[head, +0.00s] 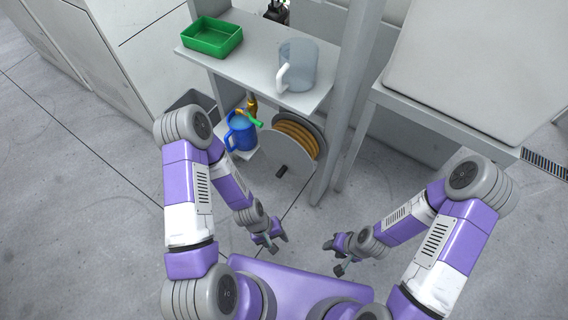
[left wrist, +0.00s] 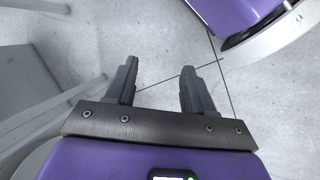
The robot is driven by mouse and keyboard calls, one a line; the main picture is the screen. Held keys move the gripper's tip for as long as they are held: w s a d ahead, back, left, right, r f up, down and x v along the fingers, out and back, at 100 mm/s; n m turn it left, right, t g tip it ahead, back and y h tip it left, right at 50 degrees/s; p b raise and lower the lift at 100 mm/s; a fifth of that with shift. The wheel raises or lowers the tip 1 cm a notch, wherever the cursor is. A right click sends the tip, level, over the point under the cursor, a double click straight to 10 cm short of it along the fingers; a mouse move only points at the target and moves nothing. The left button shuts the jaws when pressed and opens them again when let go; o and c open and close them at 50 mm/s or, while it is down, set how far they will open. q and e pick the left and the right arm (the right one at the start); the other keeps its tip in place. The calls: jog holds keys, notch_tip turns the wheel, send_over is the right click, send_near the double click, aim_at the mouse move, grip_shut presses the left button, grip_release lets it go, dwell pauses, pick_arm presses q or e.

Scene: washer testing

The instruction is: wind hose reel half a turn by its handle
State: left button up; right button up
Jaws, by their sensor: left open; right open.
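The hose reel (head: 262,155) is mounted low on the shelf unit, with a grey disc facing me and an orange-brown hose (head: 297,138) wound behind it. Its short black handle (head: 281,171) sticks out near the disc's lower edge. My left gripper (head: 273,245) is open and empty, below the reel and a little left of the handle. In the left wrist view its two dark fingers (left wrist: 159,88) are apart with only floor between them. My right gripper (head: 333,256) is open and empty, below and right of the reel. Neither gripper touches the reel.
A green tray (head: 212,38) and a clear jug with a white handle (head: 298,66) stand on the upper shelf (head: 252,70). A blue jug (head: 240,133) stands left of the reel. A grey post (head: 345,110) rises right of the reel. Floor in front is clear.

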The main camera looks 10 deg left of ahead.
aim_at(278, 177)
pick_arm(q)
jog(key=w+d+f+n+h+b, duration=0.1)
jog(key=w+d+f+n+h, duration=0.2)
jog(key=n, duration=1)
jog(key=w+d+f+n+h+b, duration=0.1)
jog(key=d+f+n+h, duration=0.3)
jog(key=n, duration=1)
jog(key=w+a+n+t+h, duration=0.25)
jog(key=w+n+t, duration=0.6)
jog(key=n, duration=0.45)
jog(key=w+a+n+t+y, duration=0.2)
jog(key=w+a+n+t, duration=0.1)
jog(key=n, duration=0.3)
jog(key=w+a+f+n+t+y, duration=0.1)
jog(key=w+a+n+t+y, duration=0.2)
jog(key=a+n, duration=0.2)
jog(key=w+a+f+n+t+y+b, duration=0.1)
jog(key=w+a+n+t+y, duration=0.1)
jog(key=n, duration=0.4)
jog(key=shift+w+a+f+n+t+y, duration=0.1)
jog(key=shift+w+a+n+t+y, duration=0.15)
jog(key=shift+w+a, duration=0.35)
jog(key=shift+w+a+n+t+y, duration=0.1)
jog(key=shift+w+a+t, duration=0.25)
jog(key=shift+a, duration=0.4)
jog(key=shift+w, duration=0.35)
jog(key=b+x, duration=0.1)
jog(key=x, duration=0.5)
jog(key=shift+w+d, duration=0.15)
jog(key=shift+w, duration=0.15)
